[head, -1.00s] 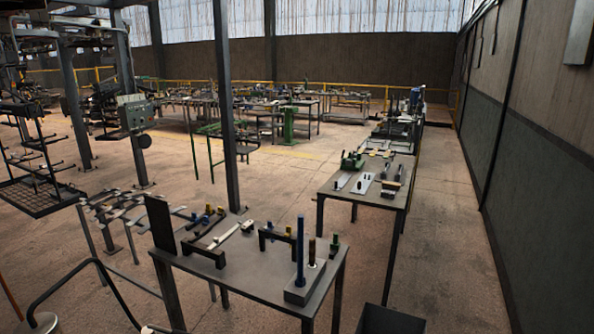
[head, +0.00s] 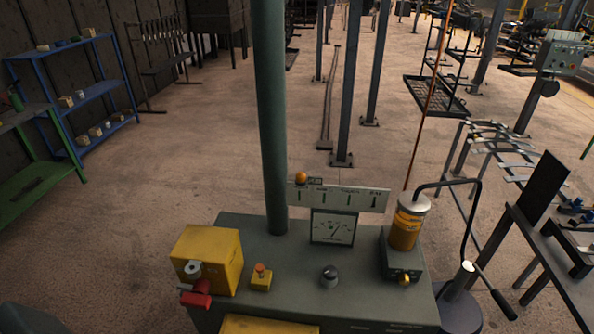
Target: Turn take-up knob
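A grey-green console (head: 290,245) stands at the bottom centre of the head view. A dark round knob with a light top (head: 330,276) sits on its top, below a square dial gauge (head: 333,227). A small brass knob (head: 405,280) is at the base of an amber cylinder (head: 405,228) on the right of the console. I cannot tell from the picture which of these is the take-up knob. Neither of my grippers shows.
A yellow box (head: 208,258) with a red handle (head: 197,299) and a yellow-orange button (head: 261,277) are on the console's left. A green post (head: 270,120) rises behind. A bent black rod stands right of it. A blue shelf (head: 95,93) is far left.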

